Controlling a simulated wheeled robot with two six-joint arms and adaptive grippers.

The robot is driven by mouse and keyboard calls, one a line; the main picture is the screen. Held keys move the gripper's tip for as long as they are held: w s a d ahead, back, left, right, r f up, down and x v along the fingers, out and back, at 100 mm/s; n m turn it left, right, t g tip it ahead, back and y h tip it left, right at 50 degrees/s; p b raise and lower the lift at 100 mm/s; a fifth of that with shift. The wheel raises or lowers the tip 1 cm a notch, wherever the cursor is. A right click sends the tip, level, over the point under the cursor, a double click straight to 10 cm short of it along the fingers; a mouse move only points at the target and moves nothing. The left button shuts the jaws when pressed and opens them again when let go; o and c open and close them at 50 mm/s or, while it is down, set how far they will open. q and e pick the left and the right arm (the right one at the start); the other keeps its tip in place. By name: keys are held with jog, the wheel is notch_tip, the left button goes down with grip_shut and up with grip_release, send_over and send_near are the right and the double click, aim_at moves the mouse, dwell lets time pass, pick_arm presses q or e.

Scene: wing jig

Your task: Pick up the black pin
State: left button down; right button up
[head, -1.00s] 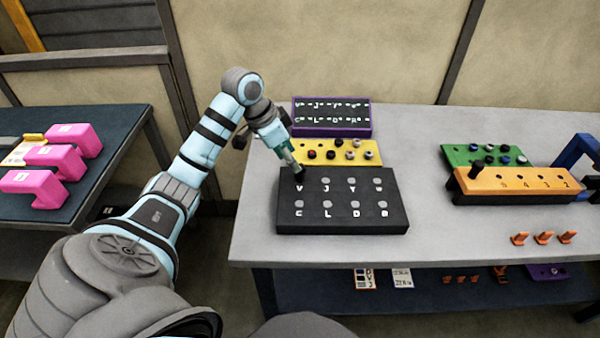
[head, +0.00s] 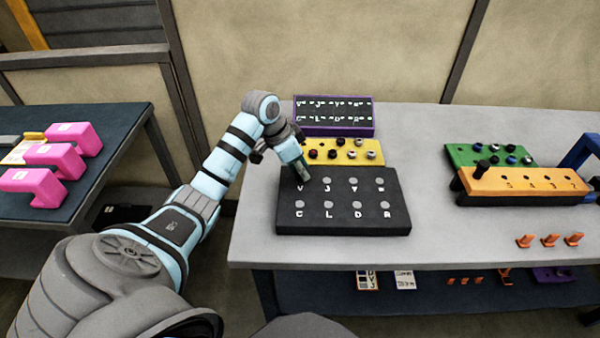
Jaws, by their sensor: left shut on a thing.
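My left gripper (head: 303,174) reaches down from the left to the upper left corner of the black block (head: 343,221), at the hole marked V. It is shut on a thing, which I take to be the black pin. The pin is hidden by the fingers now, so I cannot tell how deep it sits in the hole. The block's other holes show as grey discs with white letters beside them. My right gripper is not in view.
A yellow block (head: 343,143) with several pins and a purple-edged board (head: 334,131) stand behind the black block. At right are a green block (head: 461,153), an orange block (head: 535,181) and orange pieces (head: 549,240). The grey table (head: 430,215) is clear between.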

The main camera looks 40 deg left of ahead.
pick_arm(q)
notch_tip(320, 180, up, 20)
jog(key=p, duration=0.9)
jog(key=shift+f, duration=0.1)
